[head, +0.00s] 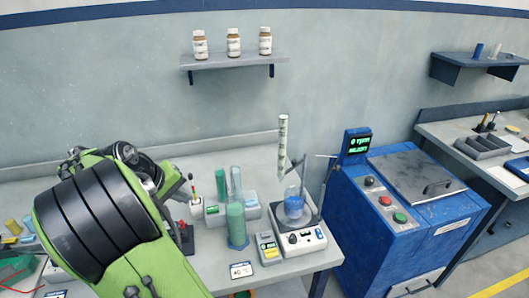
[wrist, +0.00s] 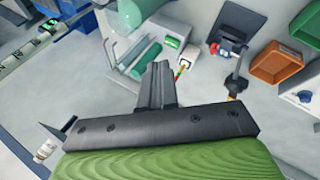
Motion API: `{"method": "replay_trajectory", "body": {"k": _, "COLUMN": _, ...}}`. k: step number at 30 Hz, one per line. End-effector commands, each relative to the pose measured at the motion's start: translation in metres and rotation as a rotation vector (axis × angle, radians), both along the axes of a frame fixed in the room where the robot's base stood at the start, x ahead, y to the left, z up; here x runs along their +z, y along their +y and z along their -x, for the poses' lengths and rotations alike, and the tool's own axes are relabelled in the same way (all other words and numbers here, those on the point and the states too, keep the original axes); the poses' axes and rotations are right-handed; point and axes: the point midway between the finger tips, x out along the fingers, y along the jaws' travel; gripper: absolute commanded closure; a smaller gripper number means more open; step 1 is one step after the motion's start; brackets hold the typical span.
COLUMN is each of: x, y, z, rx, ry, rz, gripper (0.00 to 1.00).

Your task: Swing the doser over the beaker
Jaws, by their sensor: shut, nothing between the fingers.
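The doser appears to be the upright pale tube with dark bands (head: 283,140), with a slanted grey piece at its lower end. A beaker with blue liquid (head: 294,205) stands on a stirrer plate (head: 301,241) on the bench. The tube's lower end shows just above and slightly left of the beaker; I cannot tell whether it is over the opening. My gripper (wrist: 160,70) is shut and empty in the wrist view, fingers together above the bench, apart from the doser. In the head view my green arm hides part of the bench at left.
A green cylinder (head: 236,225) and a rack with upright tubes stand left of the stirrer. A blue machine (head: 405,215) stands right of the bench. Bottles stand on a wall shelf (head: 235,61).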

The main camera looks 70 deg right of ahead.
Motion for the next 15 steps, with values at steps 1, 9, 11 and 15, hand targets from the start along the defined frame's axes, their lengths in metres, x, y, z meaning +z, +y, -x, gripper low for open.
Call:
{"method": "replay_trajectory", "body": {"k": 1, "x": -0.002, "y": -0.025, "z": 0.004, "rx": -0.055, "ry": 0.079, "rz": 0.058, "gripper": 1.00}}
{"method": "replay_trajectory", "body": {"k": 9, "x": 0.006, "y": -0.126, "z": 0.039, "rx": -0.274, "ry": 0.555, "rz": 0.453, "gripper": 1.00}}
{"method": "replay_trajectory", "body": {"k": 11, "x": 0.009, "y": -0.134, "z": 0.041, "rx": -0.294, "ry": 0.641, "rz": 0.525, "gripper": 1.00}}
{"method": "replay_trajectory", "body": {"k": 15, "x": 0.012, "y": -0.142, "z": 0.042, "rx": -0.315, "ry": 0.766, "rz": 0.632, "gripper": 1.00}}
